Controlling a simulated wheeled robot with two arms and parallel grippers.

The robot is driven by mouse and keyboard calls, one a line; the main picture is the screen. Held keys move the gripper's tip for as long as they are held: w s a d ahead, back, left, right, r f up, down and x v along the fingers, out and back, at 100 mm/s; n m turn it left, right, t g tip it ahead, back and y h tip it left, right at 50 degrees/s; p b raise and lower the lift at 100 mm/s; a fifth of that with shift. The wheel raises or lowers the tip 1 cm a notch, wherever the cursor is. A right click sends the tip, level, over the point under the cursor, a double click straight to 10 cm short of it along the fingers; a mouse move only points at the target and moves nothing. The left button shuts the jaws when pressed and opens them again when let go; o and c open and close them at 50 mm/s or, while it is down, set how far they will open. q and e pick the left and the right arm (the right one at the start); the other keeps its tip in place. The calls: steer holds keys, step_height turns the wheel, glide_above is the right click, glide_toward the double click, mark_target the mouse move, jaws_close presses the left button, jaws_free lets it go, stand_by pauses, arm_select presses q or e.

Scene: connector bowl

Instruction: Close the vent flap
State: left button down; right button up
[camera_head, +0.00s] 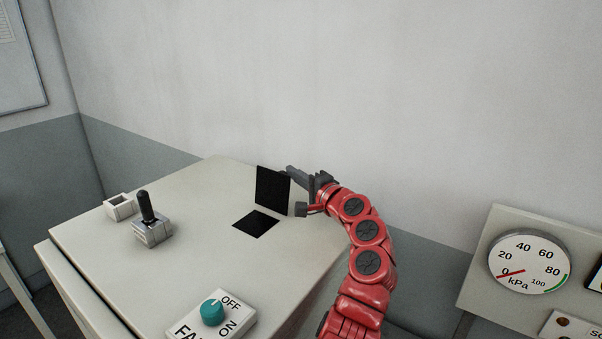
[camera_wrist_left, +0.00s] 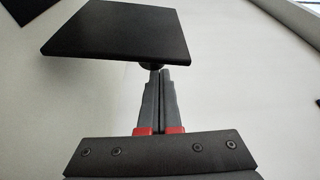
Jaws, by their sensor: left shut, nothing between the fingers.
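The vent flap (camera_head: 272,188) is a black square plate standing nearly upright on the light grey cabinet top. In front of its lower edge is a dark square opening (camera_head: 256,224) in the cabinet top. My left gripper (camera_head: 291,170), on the red arm, is just behind and to the right of the flap, near its upper right corner. In the left wrist view the flap (camera_wrist_left: 118,30) fills the upper middle, and the shut, empty fingers (camera_wrist_left: 160,72) point to its near edge. I cannot tell whether they touch it. My right gripper is not in view.
On the cabinet top (camera_head: 110,270) stand a joystick (camera_head: 150,225), a small white box (camera_head: 119,207) and a fan switch with a teal knob (camera_head: 212,312). A pressure gauge (camera_head: 528,262) is on a panel at the right. The wall (camera_head: 400,90) rises behind.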

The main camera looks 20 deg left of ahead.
arm_select(q)
steer(key=shift+s+a+p, duration=0.2)
steer(key=shift+s, duration=0.3)
steer(key=shift+s+a+p, duration=0.15)
steer(key=shift+s, duration=0.35)
